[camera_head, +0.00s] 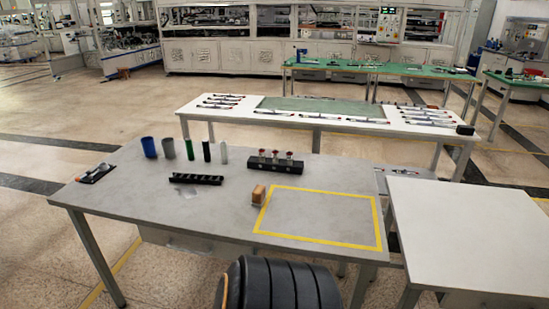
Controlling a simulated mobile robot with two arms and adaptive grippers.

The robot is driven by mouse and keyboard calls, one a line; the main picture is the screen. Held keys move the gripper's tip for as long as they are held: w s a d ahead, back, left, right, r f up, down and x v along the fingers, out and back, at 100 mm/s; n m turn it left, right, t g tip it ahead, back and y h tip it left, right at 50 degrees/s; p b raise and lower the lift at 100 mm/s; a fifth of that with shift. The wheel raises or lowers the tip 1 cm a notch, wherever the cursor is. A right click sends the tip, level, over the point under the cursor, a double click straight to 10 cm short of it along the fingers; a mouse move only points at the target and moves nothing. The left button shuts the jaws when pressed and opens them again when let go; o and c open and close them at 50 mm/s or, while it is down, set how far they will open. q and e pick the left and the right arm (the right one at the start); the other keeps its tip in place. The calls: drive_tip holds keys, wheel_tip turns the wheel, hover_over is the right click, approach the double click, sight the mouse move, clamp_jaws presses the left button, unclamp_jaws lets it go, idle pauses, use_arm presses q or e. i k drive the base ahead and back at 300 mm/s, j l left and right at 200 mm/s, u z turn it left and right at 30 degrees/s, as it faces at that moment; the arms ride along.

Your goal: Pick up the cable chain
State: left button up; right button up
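A black, segmented strip that looks like the cable chain (196,179) lies flat on the grey table (150,215), left of its middle. It lies in front of a row of upright cylinders and looks clear of them. Neither of my grippers is in view.
Behind the strip stand a blue cup (149,147), a grey cup (168,148) and several slim cylinders. A black holder (275,164) and a brown block (258,194) are to the right. The yellow-outlined area (320,217) is empty.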

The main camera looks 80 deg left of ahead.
sight(202, 180)
drive_tip(key=u, duration=3.35)
